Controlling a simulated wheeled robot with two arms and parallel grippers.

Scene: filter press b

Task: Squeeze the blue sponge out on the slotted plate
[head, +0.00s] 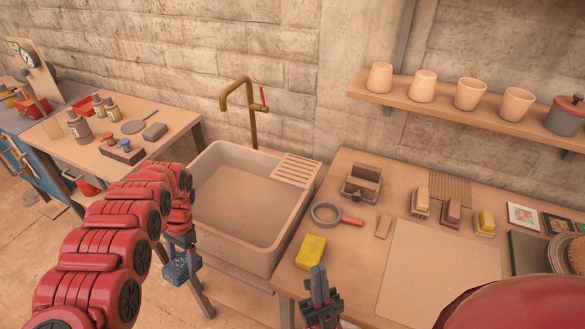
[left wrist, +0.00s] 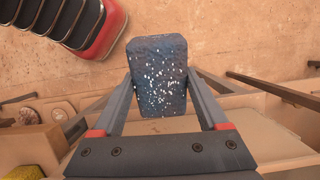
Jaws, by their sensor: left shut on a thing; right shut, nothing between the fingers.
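My left gripper (head: 180,246) is shut on the blue sponge (head: 181,268), which hangs below the fingers at the left front of the sink. In the left wrist view the speckled blue sponge (left wrist: 158,76) sits between the two fingers. The slotted plate (head: 297,169) lies across the far right corner of the sink, away from the sponge. My right gripper (head: 318,284) is shut and empty at the front edge of the right-hand table.
The pale sink (head: 240,205) has a brass tap (head: 252,110) behind it. A shelf (head: 440,105) with cups is above.

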